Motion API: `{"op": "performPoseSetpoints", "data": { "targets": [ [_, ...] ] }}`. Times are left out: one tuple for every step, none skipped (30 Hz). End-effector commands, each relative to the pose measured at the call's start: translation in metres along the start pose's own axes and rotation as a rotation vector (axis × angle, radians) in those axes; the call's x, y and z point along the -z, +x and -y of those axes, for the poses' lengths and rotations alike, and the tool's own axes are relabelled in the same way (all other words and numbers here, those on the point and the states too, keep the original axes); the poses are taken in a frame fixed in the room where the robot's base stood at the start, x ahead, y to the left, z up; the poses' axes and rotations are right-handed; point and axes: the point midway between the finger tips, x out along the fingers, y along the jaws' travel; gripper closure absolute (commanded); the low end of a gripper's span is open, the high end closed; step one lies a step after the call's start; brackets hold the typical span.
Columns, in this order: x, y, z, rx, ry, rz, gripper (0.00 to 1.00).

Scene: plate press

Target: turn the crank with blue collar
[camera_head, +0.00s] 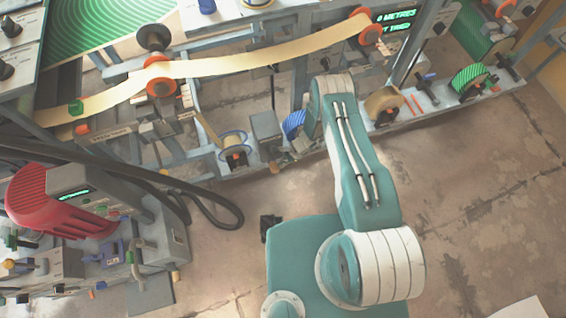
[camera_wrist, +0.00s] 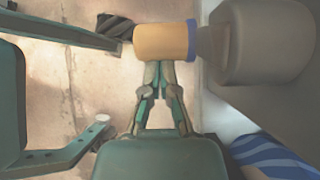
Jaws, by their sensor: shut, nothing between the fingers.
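In the wrist view, the crank's handle is a tan-orange cylinder (camera_wrist: 160,41) with a blue collar (camera_wrist: 192,40) at its right end. It lies sideways at the top middle and joins a rounded grey body (camera_wrist: 262,42) on the right. My gripper (camera_wrist: 161,70) is shut and empty. Its fingertips are right by the handle's lower edge in the picture, and the handle covers their very ends. I cannot tell whether they touch it. In the head view, my arm reaches toward the bench near a blue striped wheel (camera_head: 294,124), and the gripper cannot be made out.
The blue striped wheel also shows at the lower right of the wrist view (camera_wrist: 272,157). A grey bar (camera_wrist: 65,30) crosses the upper left there. In the head view, a reel with a blue rim (camera_head: 233,143) and a green striped wheel (camera_head: 468,79) stand along the bench.

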Motion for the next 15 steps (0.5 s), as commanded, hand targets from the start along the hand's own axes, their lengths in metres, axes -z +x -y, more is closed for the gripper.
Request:
{"op": "performPoseSetpoints", "data": {
  "targets": [
    [0.001, 0.002, -0.001, 0.001, 0.003, 0.034, 1.0],
    [0.0, 0.003, -0.001, 0.001, 0.003, 0.059, 1.0],
    [-0.002, 0.004, 0.0, 0.0, 0.0, 0.056, 1.0],
    [-0.003, 0.006, 0.0, -0.001, 0.0, 0.054, 1.0],
    [-0.004, 0.007, 0.0, 0.0, 0.0, 0.054, 1.0],
    [-0.005, 0.008, 0.0, -0.001, 0.0, 0.054, 1.0],
    [-0.006, 0.009, 0.0, -0.001, 0.0, 0.053, 1.0],
    [-0.007, 0.011, 0.0, -0.001, 0.0, 0.053, 1.0],
    [-0.008, 0.012, 0.0, -0.001, 0.0, 0.053, 1.0],
    [-0.009, 0.013, 0.0, -0.002, 0.0, 0.053, 1.0],
    [-0.01, 0.014, -0.001, -0.001, 0.0, 0.054, 1.0],
    [-0.009, 0.015, -0.001, 0.0, 0.003, 0.095, 1.0],
    [-0.01, 0.016, -0.001, 0.0, 0.003, 0.122, 1.0],
    [-0.011, 0.017, -0.001, 0.0, 0.003, 0.149, 1.0],
    [-0.012, 0.018, -0.001, 0.001, 0.002, 0.181, 1.0]
  ]
}}
